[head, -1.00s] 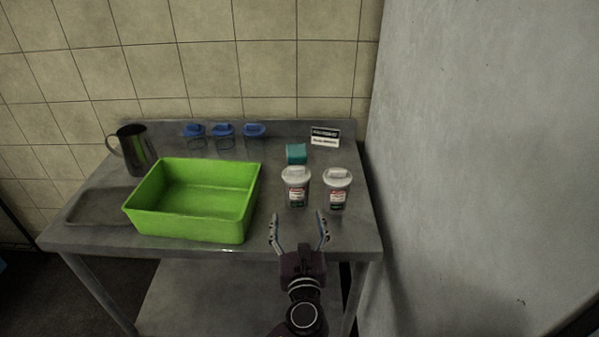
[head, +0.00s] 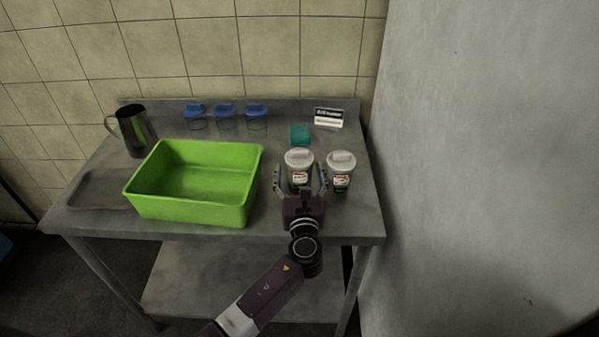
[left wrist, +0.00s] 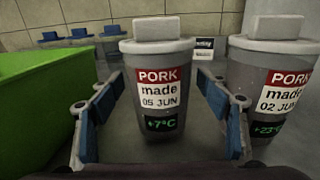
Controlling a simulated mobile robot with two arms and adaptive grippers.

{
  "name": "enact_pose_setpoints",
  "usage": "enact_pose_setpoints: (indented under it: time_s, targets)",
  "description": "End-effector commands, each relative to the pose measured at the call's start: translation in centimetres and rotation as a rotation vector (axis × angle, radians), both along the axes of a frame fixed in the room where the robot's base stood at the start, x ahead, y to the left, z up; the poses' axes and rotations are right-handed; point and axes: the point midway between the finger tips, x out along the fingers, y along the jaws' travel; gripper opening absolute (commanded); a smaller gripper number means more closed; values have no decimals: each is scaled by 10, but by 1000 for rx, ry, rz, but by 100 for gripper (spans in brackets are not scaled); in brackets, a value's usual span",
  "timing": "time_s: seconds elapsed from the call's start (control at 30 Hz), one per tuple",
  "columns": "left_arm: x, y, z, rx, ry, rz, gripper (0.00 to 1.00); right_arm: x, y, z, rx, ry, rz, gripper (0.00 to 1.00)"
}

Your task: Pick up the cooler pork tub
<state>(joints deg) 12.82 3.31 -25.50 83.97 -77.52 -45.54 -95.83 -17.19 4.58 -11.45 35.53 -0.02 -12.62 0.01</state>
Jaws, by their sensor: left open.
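Two lidded pork tubs stand upright side by side on the steel table. The left tub (head: 300,167) reads "PORK made 05 JUN" and +7°C in the left wrist view (left wrist: 158,85). The right tub (head: 341,172) reads "made 02 JUN" and about +23° in the left wrist view (left wrist: 275,88), its edge cut off. My left gripper (head: 300,180) is open, its fingers on either side of the left tub. In the left wrist view the fingers (left wrist: 160,110) show gaps to the tub. My right gripper is not in view.
A green bin (head: 190,205) stands left of the tubs on the steel table (head: 270,223). A teal block (head: 300,133) and a small sign (head: 328,118) stand behind. Blue-lidded containers (head: 225,115), a metal jug (head: 131,132) and a tray (head: 92,189) are further left. A wall (head: 480,170) bounds the right.

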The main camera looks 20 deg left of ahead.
Motion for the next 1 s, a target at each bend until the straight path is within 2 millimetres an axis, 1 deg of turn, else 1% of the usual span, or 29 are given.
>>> enact_pose_setpoints:
  time_s: [0.1, 0.13, 0.6, 0.7, 1.0]
  targets:
    - [0, 0, 0, 0, 1, 0, 70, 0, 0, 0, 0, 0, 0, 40]
    - [0, 0, 0, 0, 1, 0, 68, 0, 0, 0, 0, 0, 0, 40]
    - [-1, 0, -1, -1, 1, 0, 16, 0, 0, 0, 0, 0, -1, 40]
    - [0, 0, 2, -1, -4, 0, 7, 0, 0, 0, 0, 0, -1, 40]
    - [0, 0, 5, 0, -4, 0, 7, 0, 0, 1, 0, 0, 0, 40]
